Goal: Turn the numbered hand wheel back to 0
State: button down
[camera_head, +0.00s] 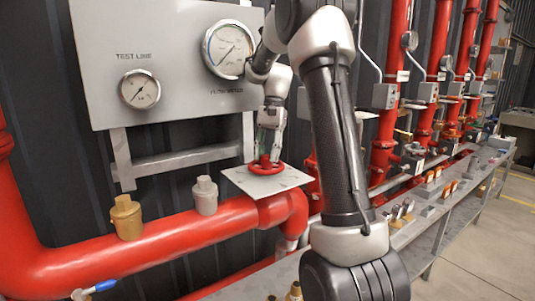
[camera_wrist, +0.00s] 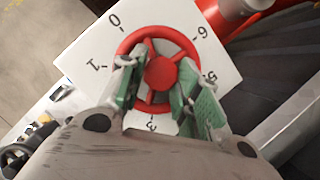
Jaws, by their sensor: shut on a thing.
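The red hand wheel (camera_wrist: 160,72) sits on a white square plate (camera_wrist: 215,50) with black numbers around it; 0, 1, 3, 5 and 6 show in the wrist view. In the head view the wheel (camera_head: 265,167) lies flat on the plate (camera_head: 290,179) above the red pipe. My gripper (camera_wrist: 158,98) reaches down over the wheel, its green fingers on either side of a lower part of the wheel near the 3. In the head view my gripper (camera_head: 269,150) is shut on the wheel from above. I cannot tell which number the wheel points to.
A grey panel (camera_head: 180,60) with a large gauge (camera_head: 229,48) and a small gauge (camera_head: 140,89) stands behind. A brass fitting (camera_head: 127,218) and a grey fitting (camera_head: 205,196) stand on the red pipe (camera_head: 170,243) left of the plate. Red risers fill the right.

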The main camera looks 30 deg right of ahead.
jog(key=m, duration=0.3)
jog(key=shift+s+d+f+t+y, duration=0.1)
jog(key=shift+s+f+t+y, duration=0.05)
jog(key=shift+s+t+y, duration=0.2)
jog(key=m+t, duration=0.2)
jog(key=m, duration=0.3)
jog(key=shift+f, duration=0.1)
jog(key=c, duration=0.9)
grip_release()
